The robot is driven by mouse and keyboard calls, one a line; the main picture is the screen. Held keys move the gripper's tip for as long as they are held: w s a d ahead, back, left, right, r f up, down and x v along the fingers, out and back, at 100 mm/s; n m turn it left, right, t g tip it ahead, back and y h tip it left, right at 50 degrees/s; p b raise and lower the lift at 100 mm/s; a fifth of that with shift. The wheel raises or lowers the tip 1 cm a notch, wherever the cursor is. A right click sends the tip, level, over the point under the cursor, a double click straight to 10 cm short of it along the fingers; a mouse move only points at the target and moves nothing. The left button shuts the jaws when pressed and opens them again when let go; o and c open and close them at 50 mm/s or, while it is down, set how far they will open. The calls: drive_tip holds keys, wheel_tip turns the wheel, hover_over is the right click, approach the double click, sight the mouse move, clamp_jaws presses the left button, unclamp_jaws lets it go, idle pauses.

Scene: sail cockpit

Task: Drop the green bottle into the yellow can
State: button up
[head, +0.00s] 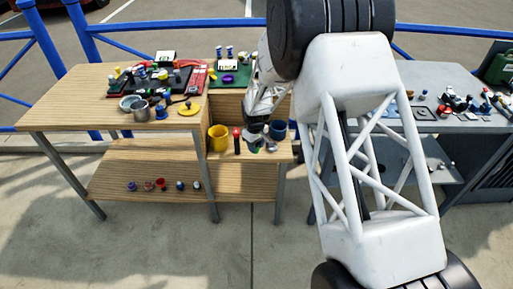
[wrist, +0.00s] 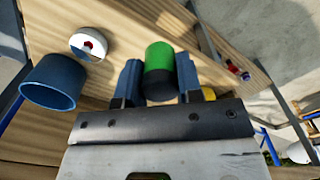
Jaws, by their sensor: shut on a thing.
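My gripper (wrist: 158,85) is shut on the green bottle (wrist: 159,58), which shows a green part and a black part between the two blue fingers in the wrist view. In the head view my gripper (head: 254,144) is over the lower shelf, and the bottle is small and hard to make out there. The yellow can (head: 218,138) stands on the same shelf, left of my gripper. In the wrist view only a yellow patch (wrist: 209,94) shows beside the right finger, probably the can.
A blue can (head: 278,130) stands right of my gripper and also shows in the wrist view (wrist: 48,84). A red-topped dark bottle (head: 237,140) stands between the yellow can and my gripper. The wooden tabletop (head: 75,108) above is crowded at the back.

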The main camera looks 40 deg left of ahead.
drive_tip(key=s+a+r, duration=0.2)
drive_tip(key=a+r, duration=0.4)
drive_tip(key=a, duration=0.2)
drive_tip(key=s+a+r, duration=0.3)
drive_tip(key=a+r, duration=0.3)
drive_tip(key=a, duration=0.2)
drive_tip(key=shift+a+r, duration=0.3)
drive_tip(key=shift+a, duration=0.1)
drive_tip(key=shift+f, duration=0.15)
drive_tip(key=shift+f, duration=2.9)
drive_tip(key=o, duration=1)
drive_tip(key=shift+r, duration=0.1)
wheel_tip(320, 180, up, 8)
